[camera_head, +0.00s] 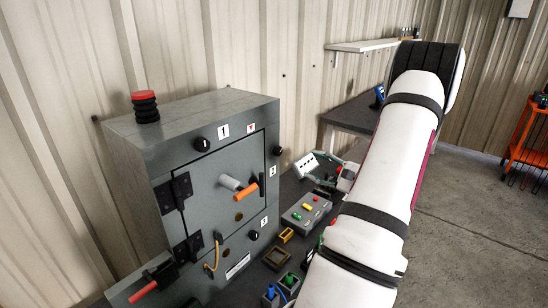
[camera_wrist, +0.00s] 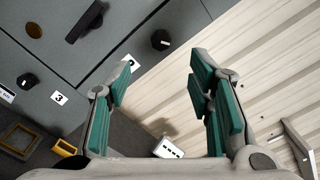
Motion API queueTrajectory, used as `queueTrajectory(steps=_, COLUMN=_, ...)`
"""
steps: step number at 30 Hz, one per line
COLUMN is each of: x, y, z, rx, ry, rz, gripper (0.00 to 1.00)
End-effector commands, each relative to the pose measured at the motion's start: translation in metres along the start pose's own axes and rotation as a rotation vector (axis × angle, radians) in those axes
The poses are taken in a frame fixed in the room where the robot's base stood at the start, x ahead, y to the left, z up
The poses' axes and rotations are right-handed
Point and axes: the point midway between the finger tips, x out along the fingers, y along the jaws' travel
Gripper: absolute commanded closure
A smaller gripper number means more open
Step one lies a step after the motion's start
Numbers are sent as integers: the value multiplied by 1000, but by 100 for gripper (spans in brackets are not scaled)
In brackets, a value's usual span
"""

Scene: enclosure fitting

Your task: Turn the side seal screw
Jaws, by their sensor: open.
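A grey enclosure (camera_head: 218,125) stands against the wall, its front carrying several black round knobs. One knob (camera_head: 202,144) is by label 1, one (camera_head: 277,150) is at the right edge above label 2, and one (camera_head: 253,235) is by label 3. I cannot tell for certain which is the side seal screw. In the wrist view, the knob by label 2 (camera_wrist: 160,39) lies beyond my fingertips, and the knob by label 3 (camera_wrist: 28,80) is off to the left. My gripper (camera_wrist: 161,82) is open, its teal pads apart and nothing between them; it touches no knob.
A grey button box (camera_head: 306,213) and small trays sit on the dark bench. A white shelf (camera_head: 362,46) is behind my arm. An orange cart (camera_head: 527,140) stands far right; the floor between is clear.

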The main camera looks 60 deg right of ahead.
Motion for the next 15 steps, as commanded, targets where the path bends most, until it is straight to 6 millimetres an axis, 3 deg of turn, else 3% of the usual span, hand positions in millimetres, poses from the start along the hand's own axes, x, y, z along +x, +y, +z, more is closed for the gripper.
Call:
queueTrajectory(steps=5, x=12, y=-2, z=-2, rx=0, ry=1, rz=-9, gripper=53)
queueTrajectory(steps=15, x=76, y=-2, z=-1, rx=0, ry=-1, rz=-6, gripper=53)
